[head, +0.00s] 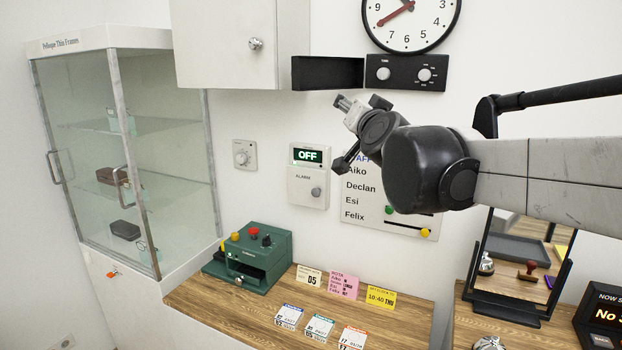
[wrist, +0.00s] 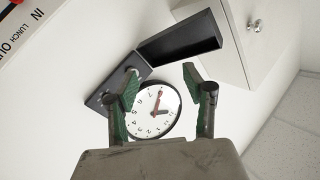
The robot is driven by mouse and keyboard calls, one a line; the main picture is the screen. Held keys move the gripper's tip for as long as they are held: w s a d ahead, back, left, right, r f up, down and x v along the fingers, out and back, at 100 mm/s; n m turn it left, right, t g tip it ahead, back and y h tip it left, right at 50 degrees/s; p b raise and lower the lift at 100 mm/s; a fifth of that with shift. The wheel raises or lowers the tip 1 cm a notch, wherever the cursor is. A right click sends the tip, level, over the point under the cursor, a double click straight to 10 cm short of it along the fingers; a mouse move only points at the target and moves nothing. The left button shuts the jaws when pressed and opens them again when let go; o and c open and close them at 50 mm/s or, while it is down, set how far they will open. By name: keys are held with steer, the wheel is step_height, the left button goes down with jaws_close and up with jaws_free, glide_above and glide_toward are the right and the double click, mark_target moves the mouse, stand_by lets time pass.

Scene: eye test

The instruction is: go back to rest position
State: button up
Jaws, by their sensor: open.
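My gripper (head: 344,102) is raised in front of the wall in the head view, left of and below the clock. In the wrist view my gripper (wrist: 164,88) is open, with its two green-padded fingers apart and nothing between them. The round white clock (wrist: 154,110) with red hands shows behind the fingers there, and it also hangs at the top of the head view (head: 411,22). My arm reaches in from the right side of the head view.
A wall cabinet (head: 225,45), a black box with two knobs (head: 405,73) and an alarm panel (head: 308,187) surround my gripper. A glass case (head: 125,150) stands left. Below, a wooden counter (head: 210,300) holds a green device (head: 255,252) and cards. A mirror (head: 515,265) stands right.

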steer(key=s+d+f+n+g+b, duration=0.1)
steer(key=s+d+f+g, duration=0.2)
steer(key=s+f, duration=0.8)
steer(key=s+d+f+n+g+h+b, duration=0.1)
steer(key=s+d+f+g, duration=0.3)
steer(key=s+f, duration=0.7)
steer(key=s+d+f+n+g+h+b, duration=0.1)
steer(key=s+f+g, duration=0.4)
steer(key=s+f, duration=0.6)
step_height(320, 180, down, 4)
steer(key=d+n, duration=0.1)
steer(key=d, duration=0.1)
steer(key=shift+s+d+r, duration=0.25)
steer(key=shift+s+d, duration=0.1)
steer(key=shift+w+r, duration=0.1)
